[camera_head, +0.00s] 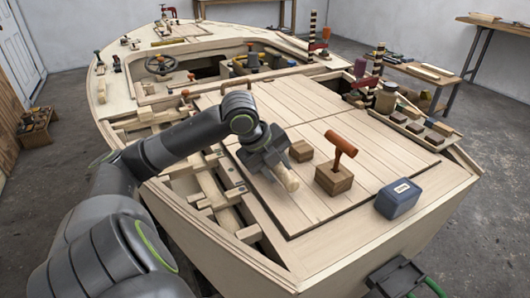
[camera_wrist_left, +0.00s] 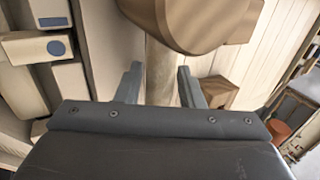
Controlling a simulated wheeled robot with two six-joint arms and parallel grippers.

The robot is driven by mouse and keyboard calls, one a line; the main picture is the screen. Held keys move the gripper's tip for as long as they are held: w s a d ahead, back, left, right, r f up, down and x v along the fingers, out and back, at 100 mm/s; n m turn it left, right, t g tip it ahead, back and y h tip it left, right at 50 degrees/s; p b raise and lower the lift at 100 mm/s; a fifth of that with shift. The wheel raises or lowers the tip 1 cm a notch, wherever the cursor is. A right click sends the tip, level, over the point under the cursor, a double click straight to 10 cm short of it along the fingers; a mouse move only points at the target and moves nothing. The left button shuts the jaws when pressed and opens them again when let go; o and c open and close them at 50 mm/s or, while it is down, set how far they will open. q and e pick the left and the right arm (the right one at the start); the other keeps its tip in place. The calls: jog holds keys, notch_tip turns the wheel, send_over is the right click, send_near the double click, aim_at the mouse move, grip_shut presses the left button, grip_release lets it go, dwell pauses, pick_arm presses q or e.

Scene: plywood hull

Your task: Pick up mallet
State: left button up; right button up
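The mallet (camera_head: 287,179) is at my left gripper (camera_head: 272,158), low over the pale plank deck; its tan end sticks out past the fingers. In the left wrist view, the mallet's thick brown head (camera_wrist_left: 195,20) fills the top, and its pale handle (camera_wrist_left: 160,75) runs down between the two fingers of my left gripper (camera_wrist_left: 160,85). The fingers lie close beside the handle; whether they press on it I cannot tell. Most of the mallet is hidden by the gripper in the head view. My right gripper (camera_head: 397,278) shows partly at the bottom right, apparently empty.
A blue box (camera_head: 398,199) sits by the right edge. Open framing (camera_head: 215,190) lies left.

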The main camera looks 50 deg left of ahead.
pick_arm(q)
grip_shut()
dwell(0.4)
